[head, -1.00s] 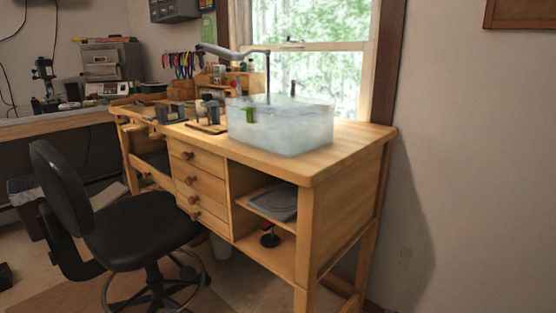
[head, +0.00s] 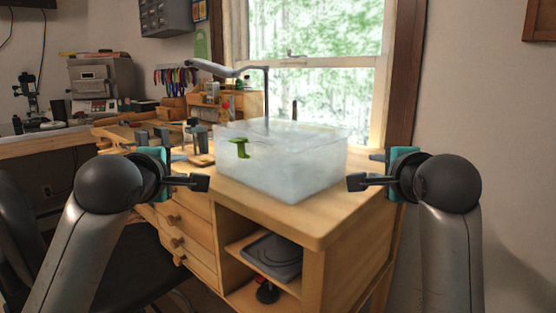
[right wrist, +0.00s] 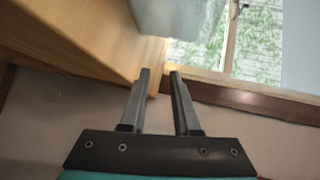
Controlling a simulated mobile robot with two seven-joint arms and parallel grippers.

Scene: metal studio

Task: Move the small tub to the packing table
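The small tub (head: 285,170) is a frosted, see-through box with a green clip-like piece on its left part. It stands upright on the wooden workbench (head: 330,222). Its lower part also shows at the top of the right wrist view (right wrist: 172,16). My left gripper (head: 207,183) is left of the tub and my right gripper (head: 350,183) is right of it. Both point inward and appear apart from it. The right fingers (right wrist: 160,74) are parted with nothing between them. The left fingers show edge-on, so their gap is hidden. I cannot tell which surface is the packing table.
A lamp arm (head: 235,72) stands behind the tub. Small tools (head: 195,140) crowd the bench to its left. A window (head: 315,60) is behind. A dark chair (head: 125,260) stands at the lower left, and a grey item (head: 272,255) lies on the open shelf.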

